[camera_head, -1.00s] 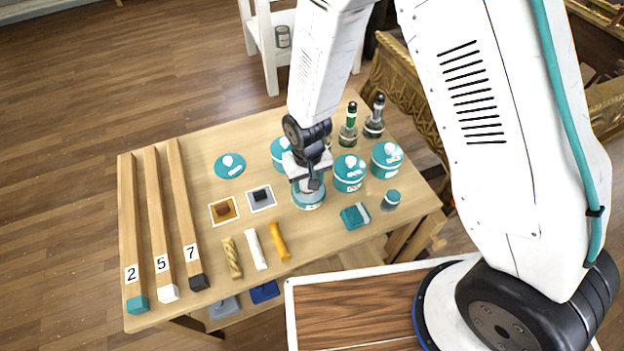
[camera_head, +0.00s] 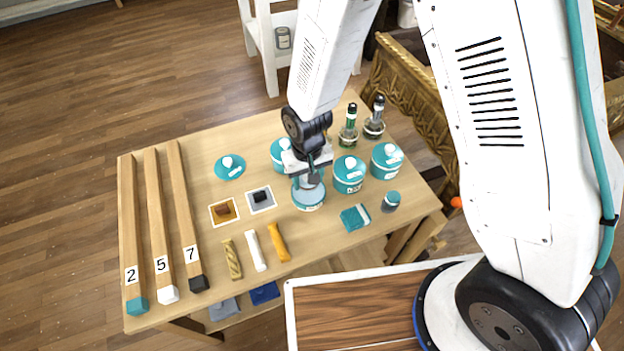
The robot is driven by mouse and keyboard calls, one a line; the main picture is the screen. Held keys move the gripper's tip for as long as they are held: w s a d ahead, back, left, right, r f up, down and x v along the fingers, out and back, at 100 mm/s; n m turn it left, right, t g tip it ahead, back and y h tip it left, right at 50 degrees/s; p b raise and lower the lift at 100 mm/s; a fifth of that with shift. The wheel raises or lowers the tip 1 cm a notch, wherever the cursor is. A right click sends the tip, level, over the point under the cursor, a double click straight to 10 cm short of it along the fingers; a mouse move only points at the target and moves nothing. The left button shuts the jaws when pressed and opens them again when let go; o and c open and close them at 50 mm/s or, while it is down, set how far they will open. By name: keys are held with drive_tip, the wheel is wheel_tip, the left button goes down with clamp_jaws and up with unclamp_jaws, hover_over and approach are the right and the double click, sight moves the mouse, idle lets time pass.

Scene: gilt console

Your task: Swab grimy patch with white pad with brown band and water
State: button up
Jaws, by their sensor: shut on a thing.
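My gripper (camera_head: 310,178) is over an open teal-and-white jar (camera_head: 308,201) on the wooden table. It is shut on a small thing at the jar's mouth. The fingers and jar hide most of that thing, so I cannot make out a white pad or a brown band. I cannot tell whether it touches what is in the jar. A teal lid (camera_head: 230,167) lies loose on the table to the left. No label for water is readable, and I cannot pick out a grimy patch on the gilt console (camera_head: 408,110) behind the table.
Lidded teal jars (camera_head: 348,176) stand close beside the open jar. Two dark-topped bottles (camera_head: 348,128) stand behind. Several swabs or rolls (camera_head: 255,250), two small trays (camera_head: 224,211), a teal block (camera_head: 354,218) and three numbered wooden bars (camera_head: 160,225) lie on the table (camera_head: 200,310).

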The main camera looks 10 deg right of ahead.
drive_tip(key=shift+r, duration=2.2)
